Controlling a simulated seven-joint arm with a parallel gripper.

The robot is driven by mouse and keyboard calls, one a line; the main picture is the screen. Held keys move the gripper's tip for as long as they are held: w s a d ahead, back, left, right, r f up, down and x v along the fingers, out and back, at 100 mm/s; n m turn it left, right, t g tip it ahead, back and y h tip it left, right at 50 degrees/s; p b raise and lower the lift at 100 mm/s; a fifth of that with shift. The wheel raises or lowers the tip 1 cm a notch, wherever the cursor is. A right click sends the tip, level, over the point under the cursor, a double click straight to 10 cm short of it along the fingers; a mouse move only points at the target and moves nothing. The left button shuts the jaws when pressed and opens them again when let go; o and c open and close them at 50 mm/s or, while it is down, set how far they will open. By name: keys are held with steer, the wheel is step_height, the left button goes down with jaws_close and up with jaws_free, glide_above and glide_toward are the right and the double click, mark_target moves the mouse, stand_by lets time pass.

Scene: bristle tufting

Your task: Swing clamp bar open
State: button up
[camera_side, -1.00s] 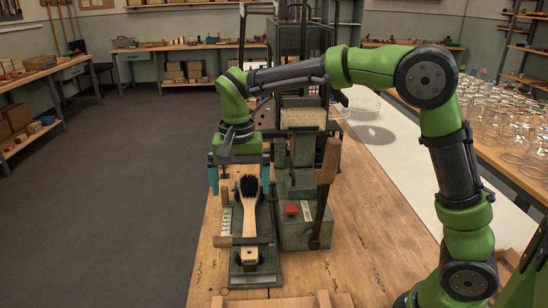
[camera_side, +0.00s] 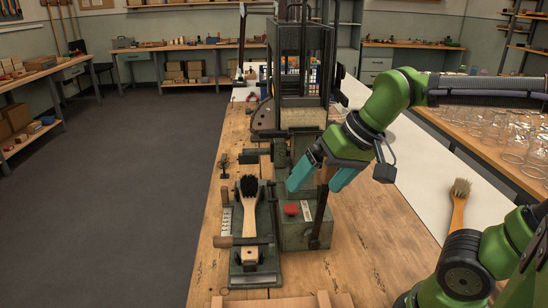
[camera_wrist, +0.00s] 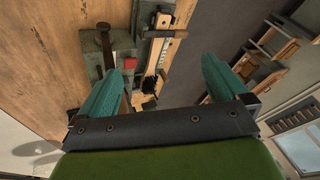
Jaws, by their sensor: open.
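The clamp bar (camera_side: 245,241) lies across the handle of a wooden brush (camera_side: 249,220) with black bristles. The brush rests lengthwise in a dark green fixture (camera_side: 268,268) at the bench's front left. The bar's wooden grip sticks out to the left. In the wrist view the bar (camera_wrist: 165,33) crosses above the brush head (camera_wrist: 149,85). My gripper (camera_side: 322,183) is open, its teal fingers apart, to the right of and above the fixture. It overlaps the press lever's wooden handle in the side view; contact cannot be told. Both fingertips (camera_wrist: 160,72) show in the wrist view.
The upright lever (camera_side: 319,220) and a red button (camera_side: 291,209) stand just right of the fixture. The tall press (camera_side: 302,75) rises behind. A pale-bristled brush (camera_side: 459,200) lies on the white surface at right.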

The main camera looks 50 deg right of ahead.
steer(key=shift+s+d+f+t, duration=0.25)
steer(key=shift+s+f+t, duration=0.1)
steer(key=shift+s, duration=0.25)
steer(key=shift+s+d+f+t, duration=0.25)
steer(key=shift+s+f, duration=0.1)
steer(key=shift+s, duration=0.2)
steer(key=shift+s+f+n, duration=0.15)
steer(key=shift+f+n, duration=0.05)
steer(key=shift+n, duration=0.1)
steer(key=shift+c, duration=1.1)
steer(key=w+f, duration=0.1)
steer(key=w+a+f+g, duration=0.1)
steer(key=shift+w+a+n, duration=0.15)
steer(key=shift+w+n, duration=0.15)
steer(key=c, duration=0.7)
steer(key=n+g+h, duration=0.2)
steer(key=n+g, duration=0.4)
steer(key=n, duration=0.4)
glide_toward(222, 239)
steer(key=shift+s+a+f, duration=0.1)
steer(key=shift+s+f, duration=0.45)
steer(key=shift+s, duration=0.25)
steer(key=shift+w+r+n, duration=0.55)
steer(key=shift+w+n, duration=0.2)
steer(key=shift+n, duration=0.45)
step_height(222, 239, down, 11)
steer(key=shift+r, duration=0.15)
